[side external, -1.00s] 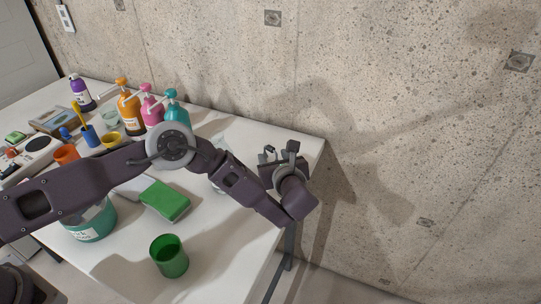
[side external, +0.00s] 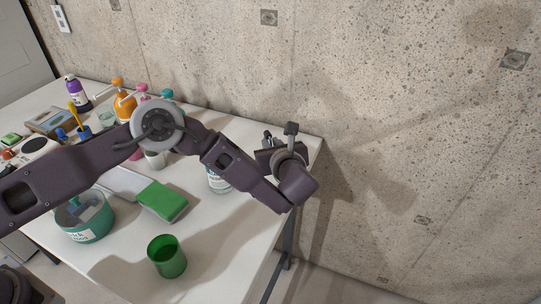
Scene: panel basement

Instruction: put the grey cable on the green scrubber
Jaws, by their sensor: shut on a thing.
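A flat green block (side external: 163,200), which looks like the green scrubber, lies on the white table in front of my arm, at the end of a flat pale grey piece (side external: 122,181). My gripper (side external: 268,138) is at the table's far right end, near the wall, to the right of and well away from the green block. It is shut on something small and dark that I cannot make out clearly. The grey cable cannot be picked out elsewhere, and my arm hides part of the table.
A green cup (side external: 167,257) stands near the front edge. A teal tub (side external: 84,222) is at the left. A white labelled container (side external: 218,181) stands below my forearm. Pump bottles (side external: 124,105) line the back. The right front of the table is clear.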

